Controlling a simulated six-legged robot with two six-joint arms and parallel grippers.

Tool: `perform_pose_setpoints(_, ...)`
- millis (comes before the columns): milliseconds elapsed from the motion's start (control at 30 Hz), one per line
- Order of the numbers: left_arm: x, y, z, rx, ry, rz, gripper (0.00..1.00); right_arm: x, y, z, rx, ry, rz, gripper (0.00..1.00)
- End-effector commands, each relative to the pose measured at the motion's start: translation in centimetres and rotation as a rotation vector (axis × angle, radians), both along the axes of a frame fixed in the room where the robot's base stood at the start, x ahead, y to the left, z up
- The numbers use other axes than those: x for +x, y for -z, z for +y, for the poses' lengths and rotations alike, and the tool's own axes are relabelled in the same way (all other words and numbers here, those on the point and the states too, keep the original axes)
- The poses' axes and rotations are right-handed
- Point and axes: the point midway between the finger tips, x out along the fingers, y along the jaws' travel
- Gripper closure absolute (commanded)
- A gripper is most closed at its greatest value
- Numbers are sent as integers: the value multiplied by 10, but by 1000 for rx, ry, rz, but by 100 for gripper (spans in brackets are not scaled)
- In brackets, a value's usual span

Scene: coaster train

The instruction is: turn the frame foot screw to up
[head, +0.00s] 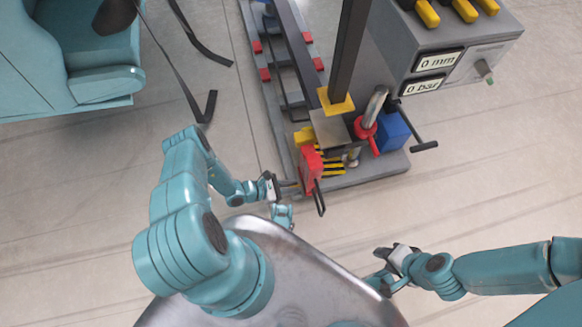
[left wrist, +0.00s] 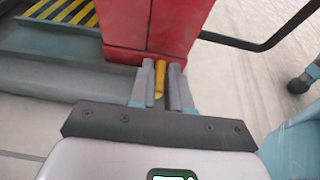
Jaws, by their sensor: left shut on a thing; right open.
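A red block (head: 310,168) stands at the front left corner of the grey machine base, with a black bar handle (head: 320,198) at its near side. In the left wrist view the red block (left wrist: 150,32) fills the top middle. A small yellow piece (left wrist: 174,82) sticks out at its lower edge. My left gripper (head: 290,186) is shut on this yellow piece, its fingers (left wrist: 164,80) close to the red block. I cannot tell whether the yellow piece is the frame foot screw. My right gripper (head: 377,268) is open and empty, apart from the machine.
A dark post (head: 348,50) rises from the grey base (head: 375,170). A red valve handle (head: 367,134) and blue box (head: 393,130) stand to the right. A console with gauges (head: 437,61) is at upper right, a teal seat (head: 90,50) at upper left. The floor at right is clear.

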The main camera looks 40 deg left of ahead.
Motion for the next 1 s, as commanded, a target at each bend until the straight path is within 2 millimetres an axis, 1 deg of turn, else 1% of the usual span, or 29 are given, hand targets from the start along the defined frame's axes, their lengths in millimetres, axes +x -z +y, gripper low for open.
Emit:
perform_pose_setpoints(133, -1, 0, -1, -2, 1, 0, 100, 0, 0, 0, 0, 0, 0, 57)
perform_pose_setpoints(167, -1, 0, -1, -2, 1, 0, 76, 0, 0, 0, 0, 0, 0, 57)
perform_pose_setpoints(200, -1, 0, -1, -2, 1, 0, 63, 0, 0, 0, 0, 0, 0, 57)
perform_pose_setpoints(233, -1, 0, 0, -2, 1, 0, 62, 0, 0, 0, 0, 0, 0, 57)
perform_pose_setpoints(633, 0, 0, 0, 0, 1, 0, 62, 0, 0, 0, 0, 0, -1, 57)
perform_pose_setpoints(733, -4, -3, 4, 0, -1, 1, 62, 0, -2, 0, 0, -1, 0, 57)
perform_pose_setpoints(867, -18, -13, 16, -1, -4, 2, 62, -1, -10, 1, 1, -5, 2, 57)
perform_pose_setpoints(1000, -45, -28, 38, 1, -5, 1, 62, -3, -19, 3, 2, -13, 6, 57)
